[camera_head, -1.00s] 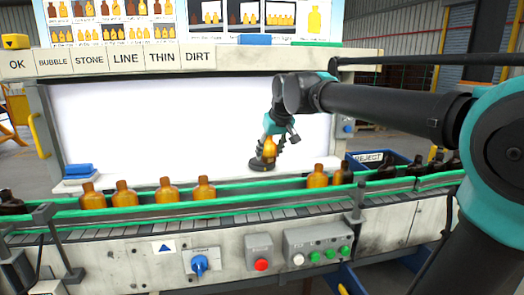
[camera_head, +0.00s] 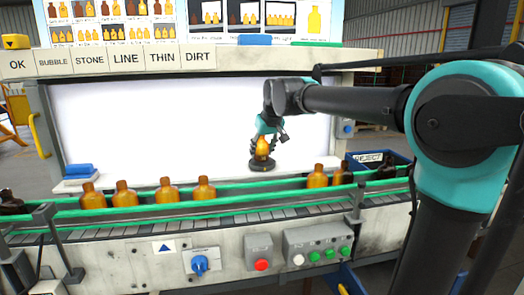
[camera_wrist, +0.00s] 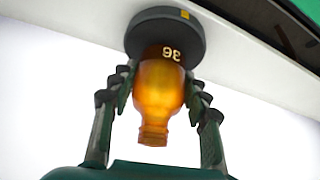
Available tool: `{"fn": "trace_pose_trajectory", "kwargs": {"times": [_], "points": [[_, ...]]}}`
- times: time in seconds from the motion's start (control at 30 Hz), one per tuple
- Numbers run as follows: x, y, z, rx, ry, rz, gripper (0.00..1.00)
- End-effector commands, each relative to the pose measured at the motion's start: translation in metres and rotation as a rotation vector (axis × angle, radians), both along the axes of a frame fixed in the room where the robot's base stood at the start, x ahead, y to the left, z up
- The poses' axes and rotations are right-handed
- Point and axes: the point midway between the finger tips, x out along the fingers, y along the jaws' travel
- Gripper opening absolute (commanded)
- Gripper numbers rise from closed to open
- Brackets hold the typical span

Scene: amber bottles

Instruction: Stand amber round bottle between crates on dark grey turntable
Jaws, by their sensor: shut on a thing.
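The amber round bottle (camera_head: 263,147) is upright between the fingers of my gripper (camera_head: 263,144), directly over the dark grey turntable (camera_head: 262,167). In the wrist view the bottle (camera_wrist: 160,92) shows its neck towards me and a pale "36" near its base. My gripper (camera_wrist: 160,95) is shut on its sides with a finger on each side. The bottle's base meets the outline of the turntable (camera_wrist: 165,38); I cannot tell whether it touches or hovers just above. The turntable stands on a pale ledge before the lit white panel.
Several amber bottles (camera_head: 124,195) stand on the conveyor in front, between green rails (camera_head: 230,195). More bottles stand at right (camera_head: 317,176), near a blue reject crate (camera_head: 400,158). Blue blocks (camera_head: 79,170) lie on the ledge at left. The ledge between them and the turntable is clear.

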Motion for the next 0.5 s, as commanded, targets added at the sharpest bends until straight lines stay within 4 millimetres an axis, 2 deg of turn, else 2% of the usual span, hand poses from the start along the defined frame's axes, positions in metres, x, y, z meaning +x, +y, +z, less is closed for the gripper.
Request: {"fn": "trace_pose_trajectory", "kwargs": {"times": [0.07, 0.1, 0.23, 0.5], "points": [[0.0000, 0.0000, -0.0021, 0.000, 0.000, 0.000, 0.16], [0.0000, 0.0000, -0.0023, 0.000, 0.000, 0.000, 0.49], [0.0000, 0.0000, -0.0021, 0.000, 0.000, 0.000, 0.65], [-0.0001, 0.0000, -0.0019, 0.000, 0.000, 0.000, 0.67]]}}
